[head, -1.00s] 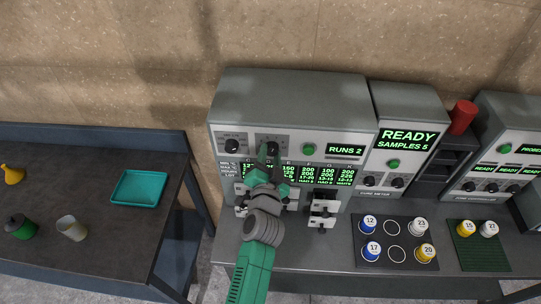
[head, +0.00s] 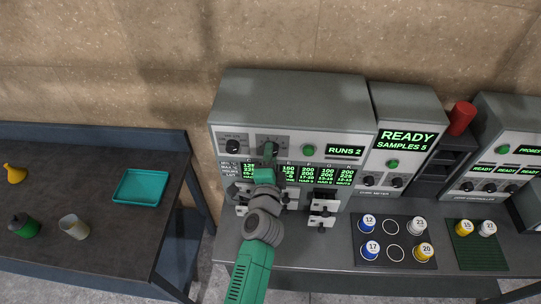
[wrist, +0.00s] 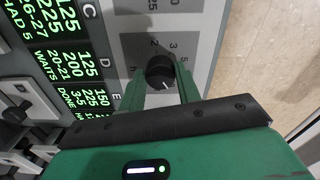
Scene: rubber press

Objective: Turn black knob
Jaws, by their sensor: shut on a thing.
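The black knob (wrist: 160,72) sits on a light grey dial plate with printed numbers on the front of the large grey press. In the wrist view my gripper (wrist: 160,84) has one green finger on each side of the knob and is shut on it. The knob's white pointer line shows at its lower edge. In the head view my gripper (head: 270,150) is at the dial plate and covers most of the knob. A second black knob (head: 232,147) is to the left, apart from the gripper.
The press (head: 290,95) has a green button (head: 309,150), a "RUNS 2" display (head: 345,151) and white clamps (head: 323,208) below. A meter reading "READY SAMPLES 5" (head: 406,138) stands to the right. Numbered cups lie on a dark mat (head: 357,258). A teal tray (head: 140,187) is on the left table.

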